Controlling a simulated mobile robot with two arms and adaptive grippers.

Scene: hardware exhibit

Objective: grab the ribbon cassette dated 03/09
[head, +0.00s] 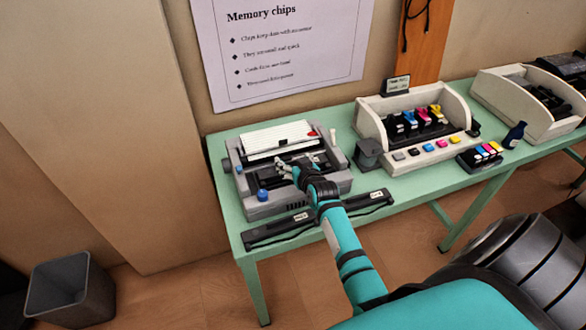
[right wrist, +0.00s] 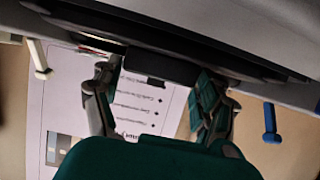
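Two long black ribbon cassettes lie along the front edge of the green table in the head view, a left one (head: 280,230) and a right one (head: 362,207). Each has a small white label, too small to read a date. My right gripper (head: 292,168) is over the open grey printer (head: 262,208), beyond the cassettes. In the right wrist view, the right gripper (right wrist: 160,98) has its fingers spread apart. A dark bar-like part (right wrist: 150,72) shows beyond and between them; I cannot tell whether they touch it. My left gripper is not in view.
A dark cup-like object (head: 368,153) stands between the grey printer and a cream inkjet printer (head: 365,117) with coloured cartridges. A cartridge tray (head: 482,160) and dark bottle (head: 514,135) stand right of it. A wall poster (head: 280,45) hangs behind; a bin (head: 68,290) stands left.

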